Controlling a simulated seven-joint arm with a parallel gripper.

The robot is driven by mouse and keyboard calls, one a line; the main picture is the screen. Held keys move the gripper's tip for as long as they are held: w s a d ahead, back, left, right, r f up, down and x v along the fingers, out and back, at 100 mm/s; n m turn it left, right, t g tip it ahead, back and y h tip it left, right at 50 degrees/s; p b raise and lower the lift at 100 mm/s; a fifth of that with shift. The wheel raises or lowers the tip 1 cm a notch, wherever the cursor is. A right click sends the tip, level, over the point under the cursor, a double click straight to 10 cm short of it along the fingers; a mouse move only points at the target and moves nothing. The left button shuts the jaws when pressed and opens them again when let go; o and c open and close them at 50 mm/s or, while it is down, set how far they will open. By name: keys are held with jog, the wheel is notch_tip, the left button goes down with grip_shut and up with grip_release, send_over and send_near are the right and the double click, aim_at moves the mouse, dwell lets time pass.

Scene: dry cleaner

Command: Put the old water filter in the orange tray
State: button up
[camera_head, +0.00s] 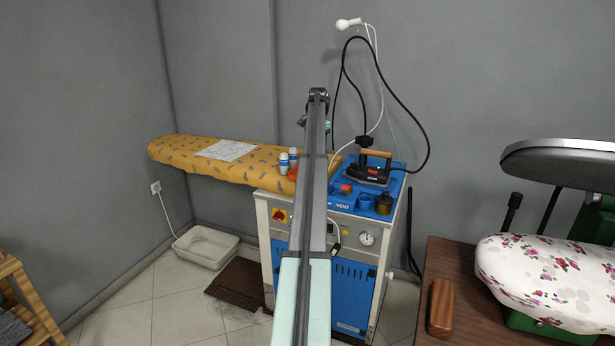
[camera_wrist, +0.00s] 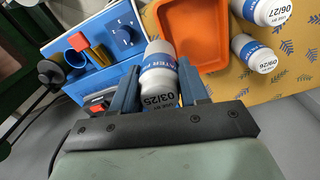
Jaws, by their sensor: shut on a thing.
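My gripper (camera_wrist: 160,82) is shut on a white water filter (camera_wrist: 157,60) with a blue band and the date 03/25. The filter sits between the two blue-grey fingers in the wrist view. The orange tray (camera_wrist: 193,56) lies just beyond and to the right of it, and looks empty where it shows. In the head view only a bit of the orange tray (camera_head: 293,175) shows beside my arm. My arm hides the gripper and the held filter there.
Two other filters, dated 06/27 (camera_wrist: 275,11) and 09/26 (camera_wrist: 259,57), stand on the yellow patterned ironing board (camera_wrist: 233,82) right of the tray. A paper (camera_head: 226,150) lies on the board.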

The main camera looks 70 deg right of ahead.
jog(key=w+r, duration=0.1)
jog(key=w, duration=0.5)
jog(key=shift+a+f, duration=0.15)
jog(key=shift+f, duration=4.6)
jog(key=shift+f, duration=0.1)
jog(key=o, duration=1.1)
notch_tip(320, 180, up, 12)
jog(key=shift+w, duration=0.1)
